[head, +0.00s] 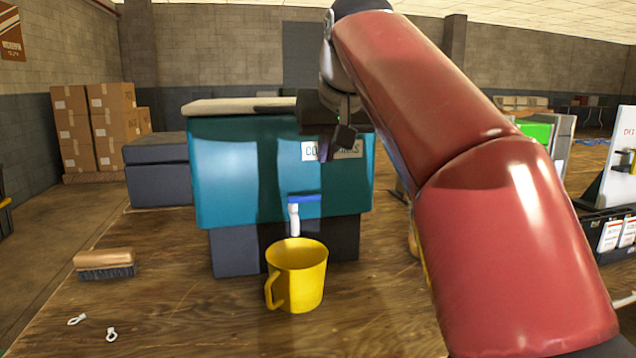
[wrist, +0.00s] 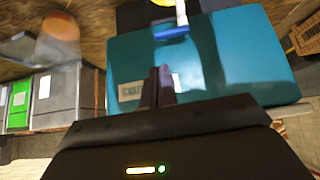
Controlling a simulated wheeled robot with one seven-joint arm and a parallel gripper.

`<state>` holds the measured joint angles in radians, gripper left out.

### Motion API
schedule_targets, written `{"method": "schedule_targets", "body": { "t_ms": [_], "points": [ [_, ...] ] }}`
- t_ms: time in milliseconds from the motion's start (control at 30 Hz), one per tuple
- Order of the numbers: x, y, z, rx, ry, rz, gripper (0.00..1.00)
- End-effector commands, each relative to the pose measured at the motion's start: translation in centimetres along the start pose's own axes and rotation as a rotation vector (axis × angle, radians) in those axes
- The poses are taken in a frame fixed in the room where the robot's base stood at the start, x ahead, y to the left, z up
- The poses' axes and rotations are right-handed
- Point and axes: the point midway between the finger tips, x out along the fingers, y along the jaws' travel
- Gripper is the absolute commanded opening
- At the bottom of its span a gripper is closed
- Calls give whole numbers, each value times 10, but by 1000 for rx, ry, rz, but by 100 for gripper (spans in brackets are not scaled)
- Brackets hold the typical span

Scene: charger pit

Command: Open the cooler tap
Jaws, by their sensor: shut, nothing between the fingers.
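The teal cooler (head: 225,165) stands on a dark grey base in the middle of the head view. Its tap has a white spout (head: 294,220) and a blue lever (head: 304,199) that lies level on the front face. A yellow mug (head: 297,277) stands upright below the spout. My gripper (head: 329,150) is shut and empty, in front of the upper part of the cooler by its label, above the lever. In the wrist view the picture is turned over: the gripper (wrist: 167,72) points toward the cooler (wrist: 235,60), and the blue lever (wrist: 171,33) lies beyond the fingertips.
A wooden brush (head: 104,263) and two small white clips (head: 76,319) lie on the wooden top at left. Stacked cardboard boxes (head: 90,125) and a grey box (head: 155,170) stand behind. My red arm covers much of the right side.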

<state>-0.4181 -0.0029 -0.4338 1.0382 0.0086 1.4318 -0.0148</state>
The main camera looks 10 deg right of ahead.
Motion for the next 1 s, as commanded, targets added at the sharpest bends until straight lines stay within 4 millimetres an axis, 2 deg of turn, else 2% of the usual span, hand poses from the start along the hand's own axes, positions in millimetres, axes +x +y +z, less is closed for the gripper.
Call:
{"method": "schedule_targets", "body": {
  "t_ms": [267, 700, 833, 1000],
  "points": [
    [7, 0, 1, 0, -2, 0, 0],
    [80, 0, 2, -1, -1, 0, 0],
    [94, 0, 1, 0, 0, 0, 0],
    [100, 0, 0, 0, 1, 0, 0]
  ]
}}
